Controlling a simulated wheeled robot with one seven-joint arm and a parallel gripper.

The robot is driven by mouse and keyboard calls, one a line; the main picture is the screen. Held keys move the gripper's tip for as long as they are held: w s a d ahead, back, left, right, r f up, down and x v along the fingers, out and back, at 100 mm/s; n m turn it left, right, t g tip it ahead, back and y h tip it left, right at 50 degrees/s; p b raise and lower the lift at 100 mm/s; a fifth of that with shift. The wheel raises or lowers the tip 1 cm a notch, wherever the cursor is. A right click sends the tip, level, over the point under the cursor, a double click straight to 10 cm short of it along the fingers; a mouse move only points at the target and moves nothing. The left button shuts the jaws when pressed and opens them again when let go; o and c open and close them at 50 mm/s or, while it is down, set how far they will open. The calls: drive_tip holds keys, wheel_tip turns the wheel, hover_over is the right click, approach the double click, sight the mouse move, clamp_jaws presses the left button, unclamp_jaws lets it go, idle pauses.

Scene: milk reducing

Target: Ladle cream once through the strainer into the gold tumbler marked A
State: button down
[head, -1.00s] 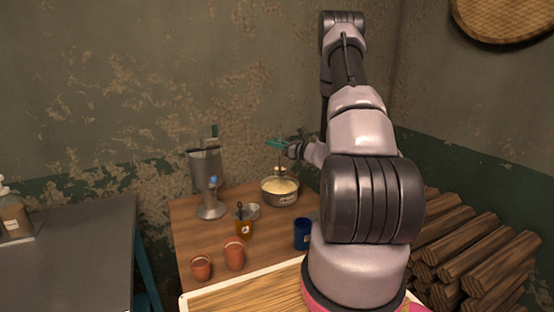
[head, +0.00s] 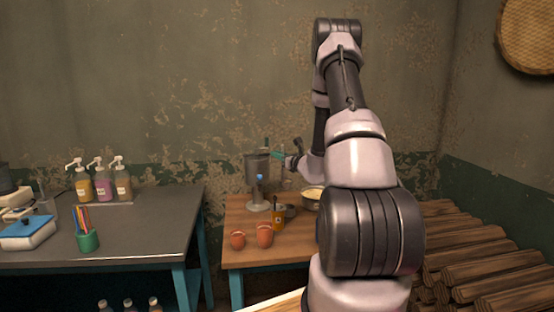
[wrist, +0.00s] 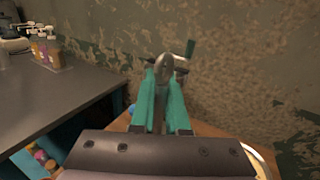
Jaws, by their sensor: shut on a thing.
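My gripper (head: 278,157) is shut on the metal ladle. In the wrist view, its teal fingers (wrist: 162,108) clamp the ladle handle (wrist: 163,72). In the head view the ladle hangs down between the steel machine and the cream pot; its bowl is too small to make out, so I cannot tell if it holds cream. The pot of pale cream (head: 313,193) is at the right, partly hidden by my arm. The gold tumbler (head: 279,222) stands in front of the pot, its mark unreadable. The small metal strainer (head: 290,211) is beside or over its rim; I cannot tell which.
A steel machine (head: 257,180) stands behind the tumbler. Two terracotta cups (head: 238,240) (head: 265,236) stand at the wooden table's front. A grey table (head: 140,230) at the left holds pump bottles (head: 100,182) and a green pen cup (head: 87,240). Logs (head: 470,260) are stacked at the right.

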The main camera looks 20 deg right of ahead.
drive_tip(key=a+f+n, duration=0.2)
drive_tip(key=a+f, duration=0.1)
drive_tip(key=f, duration=0.2)
drive_tip(key=shift+s+f+n, duration=0.2)
drive_tip(key=shift+s+n, duration=0.1)
drive_tip(key=shift+n, duration=0.1)
drive_tip(key=shift+a, duration=0.15)
idle(0.5)
drive_tip(key=shift+s+a+f+n, duration=0.1)
drive_tip(key=shift+a+f+n, duration=0.15)
drive_tip(key=shift+a+n, duration=0.3)
drive_tip(key=shift+s+a+f+n, duration=0.1)
drive_tip(key=shift+a+f+n, duration=0.2)
drive_tip(key=shift+n, duration=0.35)
drive_tip(key=shift+a+r, duration=0.1)
drive_tip(key=shift+s+a+f+n, duration=0.15)
drive_tip(key=shift+a+f+n, duration=0.45)
drive_tip(key=shift+a+n, duration=0.4)
drive_tip(key=shift+d+f, duration=0.1)
